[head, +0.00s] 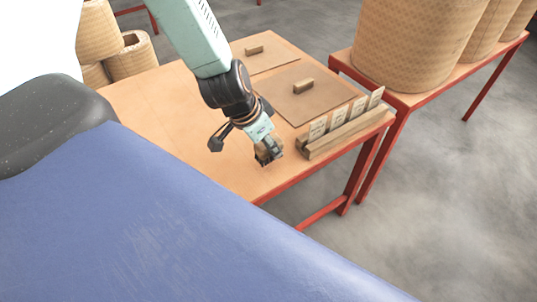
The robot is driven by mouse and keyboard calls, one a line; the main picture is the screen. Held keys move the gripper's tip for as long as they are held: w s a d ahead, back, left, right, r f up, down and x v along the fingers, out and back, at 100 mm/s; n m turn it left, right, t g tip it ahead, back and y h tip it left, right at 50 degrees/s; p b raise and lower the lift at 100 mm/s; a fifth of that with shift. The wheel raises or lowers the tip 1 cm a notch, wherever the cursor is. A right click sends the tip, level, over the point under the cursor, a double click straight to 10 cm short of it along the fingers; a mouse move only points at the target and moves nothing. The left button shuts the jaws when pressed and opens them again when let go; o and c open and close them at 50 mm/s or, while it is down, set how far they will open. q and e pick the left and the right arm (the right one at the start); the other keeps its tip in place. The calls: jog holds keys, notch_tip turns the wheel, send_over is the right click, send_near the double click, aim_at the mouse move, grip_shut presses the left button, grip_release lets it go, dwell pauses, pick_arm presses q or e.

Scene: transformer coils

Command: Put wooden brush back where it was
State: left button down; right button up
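My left gripper (268,152) hangs low over the near part of the wooden table (150,100), its fingers pointing down. My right gripper is not in view.
Two flat boards, one at the back (275,60) and one nearer (320,100), each carry a small wooden block. A wooden rack (345,132) with several upright cards stands right of the gripper. Large coils (410,45) stand on a second table. The table's left part is clear.

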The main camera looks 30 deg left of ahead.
aim_at(268, 152)
pick_arm(q)
jog(key=f, duration=0.1)
jog(key=f+b, duration=0.2)
jog(key=shift+a+f, duration=0.2)
jog(key=shift+a, duration=0.05)
jog(key=shift+d+r, duration=0.15)
jog(key=c, duration=1.1)
grip_release()
jog(key=shift+f, duration=0.2)
jog(key=shift+o, duration=1.3)
jog(key=shift+r, duration=0.15)
jog(key=p+v, duration=0.5)
jog(key=p, duration=0.1)
jog(key=shift+r, duration=0.3)
jog(key=p+v, duration=0.6)
jog(key=p, duration=0.1)
jog(key=shift+s+r+p, duration=0.25)
jog(key=shift+p, duration=0.05)
